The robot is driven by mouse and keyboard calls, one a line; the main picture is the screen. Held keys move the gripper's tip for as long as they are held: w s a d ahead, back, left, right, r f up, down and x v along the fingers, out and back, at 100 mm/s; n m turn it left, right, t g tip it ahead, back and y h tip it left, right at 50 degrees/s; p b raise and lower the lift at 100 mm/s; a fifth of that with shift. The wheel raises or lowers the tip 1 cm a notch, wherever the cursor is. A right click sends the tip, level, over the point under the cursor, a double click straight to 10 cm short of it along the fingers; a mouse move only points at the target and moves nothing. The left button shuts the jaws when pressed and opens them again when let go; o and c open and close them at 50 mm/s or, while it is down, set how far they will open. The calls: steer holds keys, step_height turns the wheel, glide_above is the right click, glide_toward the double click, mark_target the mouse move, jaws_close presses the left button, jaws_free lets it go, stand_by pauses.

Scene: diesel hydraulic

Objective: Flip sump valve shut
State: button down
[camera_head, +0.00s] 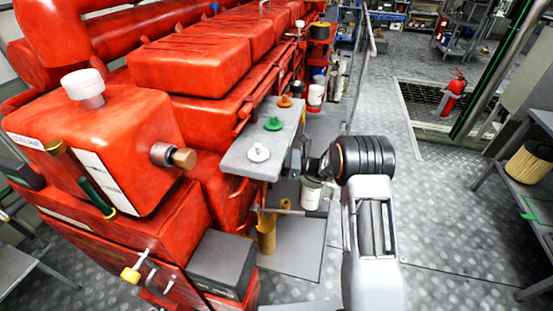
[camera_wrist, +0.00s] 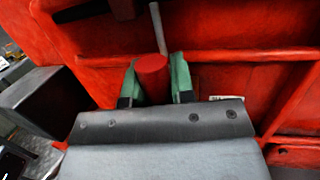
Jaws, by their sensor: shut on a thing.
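In the wrist view, my gripper (camera_wrist: 154,82) has its green-padded fingers on either side of a red cylindrical grip (camera_wrist: 152,70), shut on it. A thin grey rod (camera_wrist: 158,28) runs up from behind the grip, so it looks like a lever handle; I cannot tell for certain that it is the sump valve's. The valve body is not clearly visible. In the head view, my dark wrist reaches left to the side of the red engine (camera_head: 190,65), by a small grey shelf; the fingertips and the grip are hidden there.
The grey shelf (camera_head: 236,158) holds white, green and orange knobs beside my wrist. Below are a white container (camera_head: 311,194) and a yellow cylinder (camera_head: 266,234). A dark box (camera_head: 222,264) sits at the engine's lower corner. Open floor (camera_head: 450,215) lies right of my arm.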

steer(key=shift+w+r, duration=0.1)
steer(key=c, duration=1)
jaws_free()
steer(key=shift+o, duration=0.2)
steer(key=b+v, duration=0.2)
steer(key=v, duration=1.1)
steer(key=shift+d, duration=0.4)
